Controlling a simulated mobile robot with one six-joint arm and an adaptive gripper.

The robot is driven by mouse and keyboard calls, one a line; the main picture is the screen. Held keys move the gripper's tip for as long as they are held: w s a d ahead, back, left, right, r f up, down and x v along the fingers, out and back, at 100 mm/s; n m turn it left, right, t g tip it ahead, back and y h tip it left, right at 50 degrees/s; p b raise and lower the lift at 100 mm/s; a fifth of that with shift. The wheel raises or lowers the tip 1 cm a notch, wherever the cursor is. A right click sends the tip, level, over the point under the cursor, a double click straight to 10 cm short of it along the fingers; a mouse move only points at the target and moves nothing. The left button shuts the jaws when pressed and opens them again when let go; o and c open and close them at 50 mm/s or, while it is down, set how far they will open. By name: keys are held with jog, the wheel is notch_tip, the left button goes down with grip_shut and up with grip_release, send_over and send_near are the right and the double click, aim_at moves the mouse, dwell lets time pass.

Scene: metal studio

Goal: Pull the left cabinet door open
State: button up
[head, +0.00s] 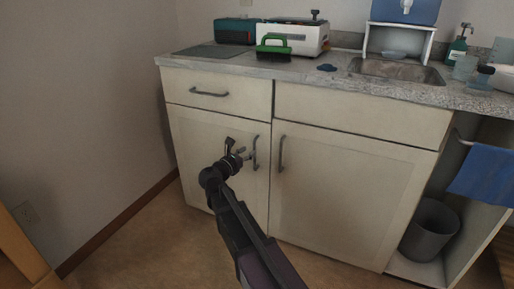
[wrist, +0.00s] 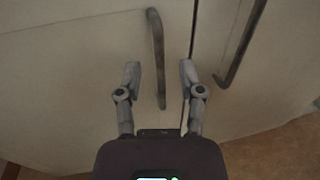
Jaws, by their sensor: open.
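The left cabinet door (head: 197,150) is a cream panel below a drawer, and it looks shut. Its dark vertical bar handle (head: 255,152) is near the door's right edge. My gripper (head: 244,154) is in front of this door, at the handle. In the wrist view my gripper (wrist: 160,75) is open, and the left door's handle (wrist: 157,60) shows between its two fingers. I cannot tell whether either finger touches the handle. The right finger is close to the gap between the doors.
The right door (head: 340,195) is shut; its handle (head: 281,153) is close beside the left one. A drawer handle (head: 209,93) is above. The counter (head: 215,66) holds several items. A wall stands at the left; a bin (head: 430,230) is at the right.

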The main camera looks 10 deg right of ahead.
aim_at(254, 147)
jog(key=shift+x, duration=2.25)
